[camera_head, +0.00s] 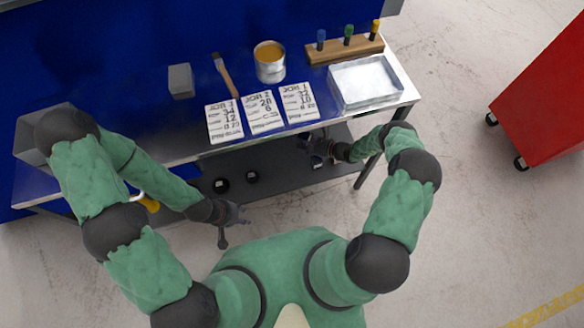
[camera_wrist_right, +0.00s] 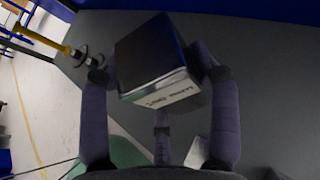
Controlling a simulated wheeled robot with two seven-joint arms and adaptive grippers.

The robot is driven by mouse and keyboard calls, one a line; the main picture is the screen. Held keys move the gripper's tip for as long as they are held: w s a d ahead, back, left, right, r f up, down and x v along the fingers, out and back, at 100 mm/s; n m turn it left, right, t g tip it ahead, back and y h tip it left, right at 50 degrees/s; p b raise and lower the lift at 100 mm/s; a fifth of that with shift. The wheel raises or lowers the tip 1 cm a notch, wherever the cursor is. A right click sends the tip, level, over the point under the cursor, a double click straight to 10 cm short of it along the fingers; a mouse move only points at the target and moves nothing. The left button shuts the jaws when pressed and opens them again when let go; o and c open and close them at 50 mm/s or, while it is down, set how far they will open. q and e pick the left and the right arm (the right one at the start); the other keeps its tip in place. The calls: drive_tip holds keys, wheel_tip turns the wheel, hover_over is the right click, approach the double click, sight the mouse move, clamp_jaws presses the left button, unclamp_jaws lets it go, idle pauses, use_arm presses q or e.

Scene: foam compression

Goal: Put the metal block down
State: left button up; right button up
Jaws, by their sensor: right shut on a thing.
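The metal block (camera_wrist_right: 158,62) fills the middle of the right wrist view, with a dark face and a lighter printed strip along its lower edge. My right gripper (camera_wrist_right: 160,78) is shut on it, with purple-grey fingers on both sides. In the head view my right gripper (camera_head: 320,150) is by the front edge of the bench, above or beside the dark lower shelf (camera_head: 285,190); the block is hard to make out there. My left gripper (camera_head: 230,219) is low in front of the bench, its fingers spread and empty.
On the bench (camera_head: 190,145) are a grey block (camera_head: 180,80), a brush (camera_head: 225,75), a can (camera_head: 269,62), three printed cards (camera_head: 262,112), a tool rack (camera_head: 345,48) and a clear-looking tray (camera_head: 365,82). Dark round items (camera_head: 222,185) lie on the shelf. A red cabinet (camera_head: 545,90) stands right.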

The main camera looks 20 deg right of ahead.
drive_tip(key=s+a+f+b, duration=0.1)
drive_tip(key=s+f, duration=0.1)
drive_tip(key=f, duration=0.1)
drive_tip(key=s+a+f+b, duration=0.2)
drive_tip(key=f, duration=0.2)
drive_tip(key=s+a+f+b, duration=0.1)
drive_tip(key=s+a+f, duration=0.1)
drive_tip(key=f, duration=0.1)
drive_tip(key=shift+s+a+f+b, duration=0.15)
drive_tip(key=shift+s+f+b, duration=0.1)
drive_tip(key=shift+f+b, duration=0.1)
drive_tip(key=shift+r, duration=0.15)
drive_tip(key=o, duration=1.7)
